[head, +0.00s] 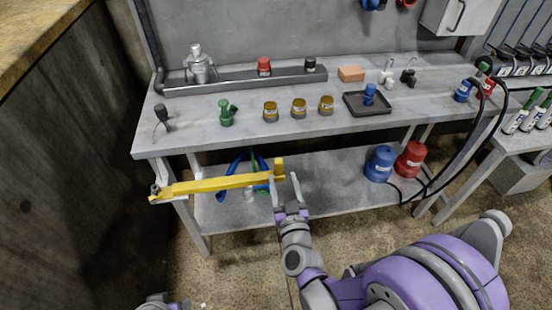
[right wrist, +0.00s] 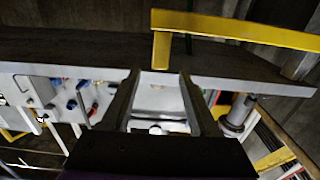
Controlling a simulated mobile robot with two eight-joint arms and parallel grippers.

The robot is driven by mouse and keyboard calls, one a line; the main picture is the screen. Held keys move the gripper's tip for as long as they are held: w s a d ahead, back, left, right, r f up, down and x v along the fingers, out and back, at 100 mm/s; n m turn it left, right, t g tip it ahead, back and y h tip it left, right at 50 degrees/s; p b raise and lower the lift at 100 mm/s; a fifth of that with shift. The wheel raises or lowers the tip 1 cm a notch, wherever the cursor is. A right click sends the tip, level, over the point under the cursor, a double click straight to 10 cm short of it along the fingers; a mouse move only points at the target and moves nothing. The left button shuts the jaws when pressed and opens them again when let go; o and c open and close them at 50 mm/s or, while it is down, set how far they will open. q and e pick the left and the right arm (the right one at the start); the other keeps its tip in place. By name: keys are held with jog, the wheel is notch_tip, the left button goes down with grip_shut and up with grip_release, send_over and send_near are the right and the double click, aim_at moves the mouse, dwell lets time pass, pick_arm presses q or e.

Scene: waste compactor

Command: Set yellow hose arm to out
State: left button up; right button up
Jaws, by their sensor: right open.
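The yellow hose arm (head: 225,183) is a long bar along the front of the workbench, below the top's edge. It runs from a pivot at the bench's left front to a short upright end piece (head: 279,168) on the right. My right gripper (head: 284,178) is open at that end piece, its left finger overlapping the bar's end. In the right wrist view the yellow arm (right wrist: 235,25) crosses the top, and its end piece (right wrist: 161,50) lines up with the gap between the open fingers (right wrist: 159,75). I cannot tell whether they touch. My left gripper is not visible.
The bench top (head: 210,120) holds several knobs and a black tray (head: 367,103). A blue canister (head: 380,163) and a red canister (head: 410,159) stand on the lower shelf (head: 320,190). Black hoses (head: 452,160) hang at right. A dark wall (head: 60,170) stands at left.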

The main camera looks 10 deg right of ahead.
aim_at(278, 159)
jog(key=w, duration=1)
jog(key=shift+w+d+r, duration=0.1)
jog(key=shift+d, duration=0.2)
jog(key=shift+c, duration=0.3)
grip_shut()
dwell(0.7)
